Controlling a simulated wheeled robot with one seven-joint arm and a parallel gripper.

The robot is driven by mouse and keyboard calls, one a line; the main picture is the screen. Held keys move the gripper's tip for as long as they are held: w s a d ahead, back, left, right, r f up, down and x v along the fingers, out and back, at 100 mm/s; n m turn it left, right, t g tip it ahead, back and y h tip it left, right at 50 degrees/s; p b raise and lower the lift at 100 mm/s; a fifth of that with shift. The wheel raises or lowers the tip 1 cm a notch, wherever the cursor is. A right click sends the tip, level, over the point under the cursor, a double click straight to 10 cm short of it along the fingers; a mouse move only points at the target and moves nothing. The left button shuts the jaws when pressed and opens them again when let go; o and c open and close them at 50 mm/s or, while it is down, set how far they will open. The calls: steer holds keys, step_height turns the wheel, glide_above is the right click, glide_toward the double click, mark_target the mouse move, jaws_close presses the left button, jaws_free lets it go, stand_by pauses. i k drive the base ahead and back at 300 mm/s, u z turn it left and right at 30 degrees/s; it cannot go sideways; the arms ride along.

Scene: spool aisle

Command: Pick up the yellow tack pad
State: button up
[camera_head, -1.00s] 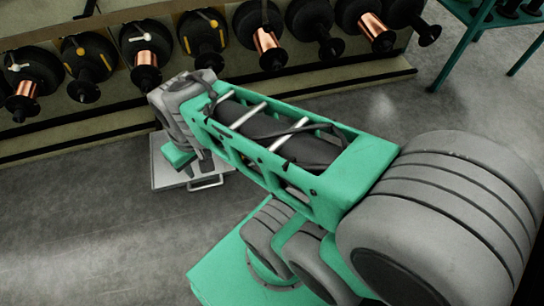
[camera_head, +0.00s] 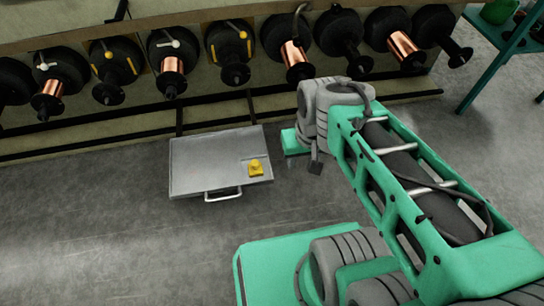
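The yellow tack pad (camera_head: 256,168) is a small yellow piece. It lies in the right part of a flat grey metal tray (camera_head: 205,160), near the right edge. My gripper (camera_head: 316,167) shows only as a small dark end below the grey wrist, to the right of the tray and apart from the pad. Its fingers are too small and hidden to read. Nothing can be seen held in it.
The tray has a handle (camera_head: 222,195) at its front edge. Behind it runs a rack (camera_head: 130,130) with black spools, several wound with copper wire. A green table (camera_head: 500,50) stands at the back right. Grey floor (camera_head: 100,240) in front is clear.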

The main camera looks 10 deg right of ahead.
mark_target(255, 169)
steer(key=z, duration=0.05)
steer(key=i, duration=0.7)
steer(key=u, duration=0.55)
steer(key=k, duration=0.5)
steer(key=u, duration=4)
steer(key=k, duration=0.65)
steer(key=z, duration=1.35)
steer(key=i, duration=0.5)
